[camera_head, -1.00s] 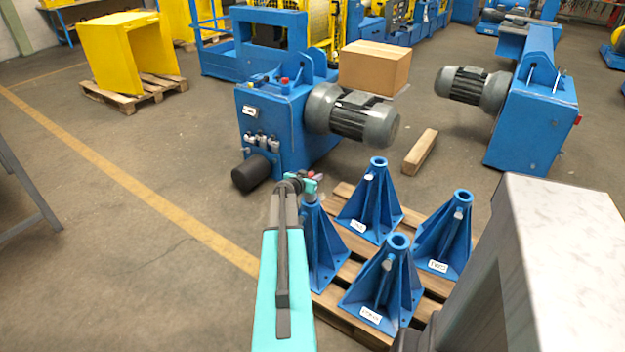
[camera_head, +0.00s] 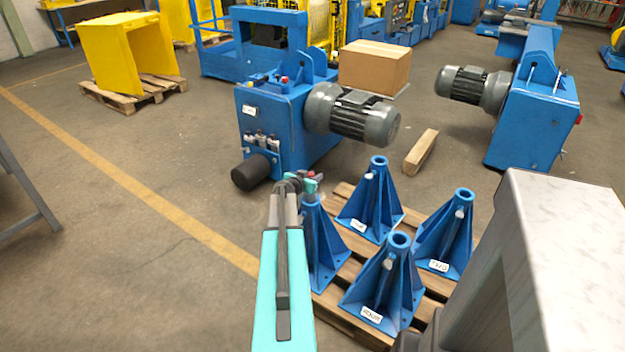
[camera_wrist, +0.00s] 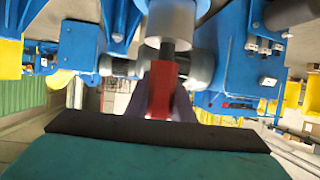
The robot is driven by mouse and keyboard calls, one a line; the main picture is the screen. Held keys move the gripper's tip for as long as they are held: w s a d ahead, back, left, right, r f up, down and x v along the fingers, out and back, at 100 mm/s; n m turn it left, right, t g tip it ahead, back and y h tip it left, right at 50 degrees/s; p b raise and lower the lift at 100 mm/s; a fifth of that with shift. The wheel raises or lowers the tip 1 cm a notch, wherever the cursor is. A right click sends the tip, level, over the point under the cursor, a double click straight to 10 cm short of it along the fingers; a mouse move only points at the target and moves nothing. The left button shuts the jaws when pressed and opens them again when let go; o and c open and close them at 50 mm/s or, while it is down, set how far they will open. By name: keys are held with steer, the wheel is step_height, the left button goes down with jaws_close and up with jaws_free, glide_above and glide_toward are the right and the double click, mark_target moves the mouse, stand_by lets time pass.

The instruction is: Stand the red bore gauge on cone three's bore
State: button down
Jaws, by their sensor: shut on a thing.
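The red bore gauge (camera_wrist: 161,88) is between the fingers of my gripper (camera_wrist: 160,108) in the wrist view, and my gripper is shut on it. A dark stem and a wide grey cylinder (camera_wrist: 170,22) line up with the red part. In the head view my gripper (camera_head: 311,182) is at the top of the left blue cone (camera_head: 325,248), which my arm partly hides. I cannot tell whether the gauge touches that cone's bore. Three more blue cones stand at the back (camera_head: 373,205), right (camera_head: 445,237) and front (camera_head: 384,285). Their labels are too small to read surely.
The cones stand on a wooden pallet (camera_head: 345,188). Behind it are a blue machine (camera_head: 262,115) with a grey motor, a wooden beam (camera_head: 420,153) and a cardboard box (camera_head: 375,68). Another blue machine (camera_head: 535,120) is at the right. The floor at left is open.

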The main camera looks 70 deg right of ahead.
mark_target(311, 175)
steer(key=c, duration=1.5)
jaws_free()
steer(key=shift+c, duration=0.2)
steer(key=shift+r+p, duration=0.3)
steer(key=shift+p, duration=0.25)
steer(key=v, duration=0.3)
steer(key=shift+d+r+p, duration=0.1)
steer(key=shift+r+p, duration=0.1)
steer(key=shift+p, duration=0.2)
steer(key=b+v, duration=0.1)
steer(key=v, duration=0.8)
